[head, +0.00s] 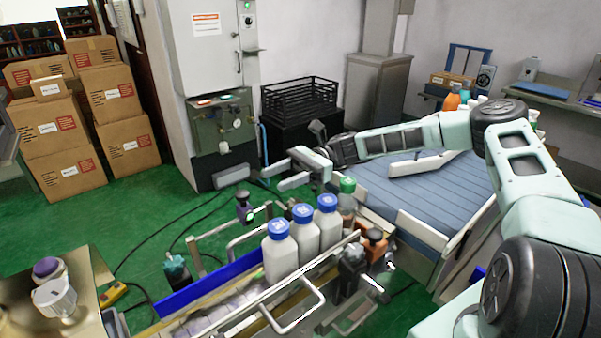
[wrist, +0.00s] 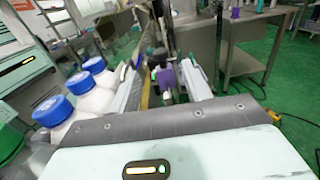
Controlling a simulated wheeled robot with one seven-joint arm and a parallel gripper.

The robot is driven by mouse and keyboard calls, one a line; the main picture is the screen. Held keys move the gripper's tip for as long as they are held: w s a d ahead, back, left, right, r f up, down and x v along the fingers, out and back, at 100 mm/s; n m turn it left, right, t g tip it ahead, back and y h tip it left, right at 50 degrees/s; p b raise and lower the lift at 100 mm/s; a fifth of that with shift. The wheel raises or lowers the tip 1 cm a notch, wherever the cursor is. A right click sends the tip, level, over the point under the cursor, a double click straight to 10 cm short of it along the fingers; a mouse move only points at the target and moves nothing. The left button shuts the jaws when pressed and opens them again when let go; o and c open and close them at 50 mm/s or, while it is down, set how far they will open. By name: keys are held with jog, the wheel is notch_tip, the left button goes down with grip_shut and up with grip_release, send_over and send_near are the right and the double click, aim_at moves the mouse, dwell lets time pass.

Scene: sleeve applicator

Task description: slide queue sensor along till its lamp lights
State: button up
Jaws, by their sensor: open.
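The bottle conveyor (head: 190,325) runs along the front, with several white blue-capped bottles (head: 279,252) in line and a green-capped one (head: 347,186) behind them. A dark clamp-like block with a purple knob (head: 243,206), which looks like the queue sensor, stands on the far side rail. In the wrist view a purple part (wrist: 166,78) shows between my fingers, some way beyond them; I cannot tell for certain that it is the same block. My gripper (head: 285,170) is open and empty, above the conveyor's far side, right of the purple-knobbed block.
Another dark clamp (head: 353,264) and an orange block (head: 377,248) sit on the near side. Bent metal guide rails (head: 290,310) flank the bottles. A blue slatted table (head: 425,190) stands right.

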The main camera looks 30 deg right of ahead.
jog(key=d, duration=0.3)
jog(key=w+d, duration=0.1)
jog(key=d, duration=0.1)
jog(key=shift+w+d+b, duration=0.1)
jog(key=shift+d+b, duration=0.25)
jog(key=shift+d, duration=0.05)
